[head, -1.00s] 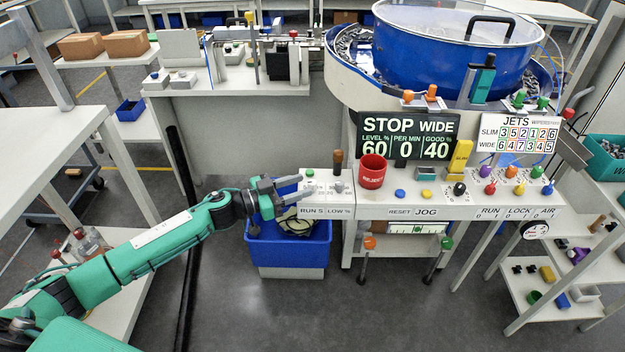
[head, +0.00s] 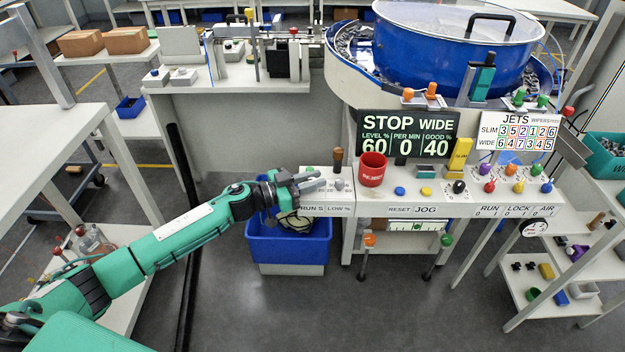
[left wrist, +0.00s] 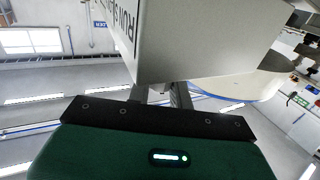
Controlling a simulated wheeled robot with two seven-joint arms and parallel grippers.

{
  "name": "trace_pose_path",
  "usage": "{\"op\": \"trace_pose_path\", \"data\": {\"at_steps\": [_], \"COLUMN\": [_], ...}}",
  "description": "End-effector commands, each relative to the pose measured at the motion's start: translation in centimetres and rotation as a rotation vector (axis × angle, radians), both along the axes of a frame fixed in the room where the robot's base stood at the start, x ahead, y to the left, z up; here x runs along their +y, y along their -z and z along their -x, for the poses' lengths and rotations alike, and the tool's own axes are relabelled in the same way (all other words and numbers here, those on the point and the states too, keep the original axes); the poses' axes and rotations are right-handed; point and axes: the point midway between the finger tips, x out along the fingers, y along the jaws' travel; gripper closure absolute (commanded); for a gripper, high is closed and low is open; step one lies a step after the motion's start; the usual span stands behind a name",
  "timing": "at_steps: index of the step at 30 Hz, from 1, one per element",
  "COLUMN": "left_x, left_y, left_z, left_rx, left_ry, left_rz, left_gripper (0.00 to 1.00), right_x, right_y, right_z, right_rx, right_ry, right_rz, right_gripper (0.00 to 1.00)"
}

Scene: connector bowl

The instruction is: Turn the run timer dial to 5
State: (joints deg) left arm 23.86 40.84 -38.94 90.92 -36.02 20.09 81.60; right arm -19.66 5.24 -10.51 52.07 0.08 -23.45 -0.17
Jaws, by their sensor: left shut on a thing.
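My left gripper (head: 312,182) reaches over the left end of the console top (head: 322,205), above the printed label RUN S (head: 312,209). Its jaws are shut on the run timer dial, which the fingers hide, so its setting cannot be read. In the left wrist view the gripper fingers (left wrist: 165,95) pass up behind the console's pale corner (left wrist: 195,45), and their tips are hidden. The similar LOW % dial (head: 338,185) sits just right of the fingers. My right gripper is out of view.
A dark-topped lever (head: 337,158) stands close behind the fingers. A red cup (head: 372,170) stands to the right on the console. A blue bin (head: 290,252) is below my left forearm. The display (head: 408,136) reads STOP WIDE, with 60, 0 and 40.

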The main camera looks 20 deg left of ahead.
Motion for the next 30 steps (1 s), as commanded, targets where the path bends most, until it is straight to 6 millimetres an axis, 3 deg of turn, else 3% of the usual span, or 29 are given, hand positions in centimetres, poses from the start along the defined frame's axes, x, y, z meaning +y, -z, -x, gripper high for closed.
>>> {"op": "trace_pose_path", "data": {"at_steps": [10,20,26,30], "left_x": [0.1,0.1,0.1,0.0], "left_y": [-0.1,0.1,0.2,0.3], "left_z": [-0.1,-0.2,-0.1,-0.1], "left_rx": [-0.001,-0.003,-0.002,-0.002], "left_ry": [0.098,0.368,0.505,0.586], "left_rz": [-0.002,-0.002,-0.002,0.0], "left_gripper": [1.0,1.0,1.0,1.0], "right_x": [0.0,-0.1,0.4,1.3], "right_y": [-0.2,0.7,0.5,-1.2], "right_z": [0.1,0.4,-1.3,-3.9], "right_rx": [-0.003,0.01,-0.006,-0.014], "right_ry": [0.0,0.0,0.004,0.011], "right_rz": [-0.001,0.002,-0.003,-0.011], "right_gripper": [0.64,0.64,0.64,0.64]}}
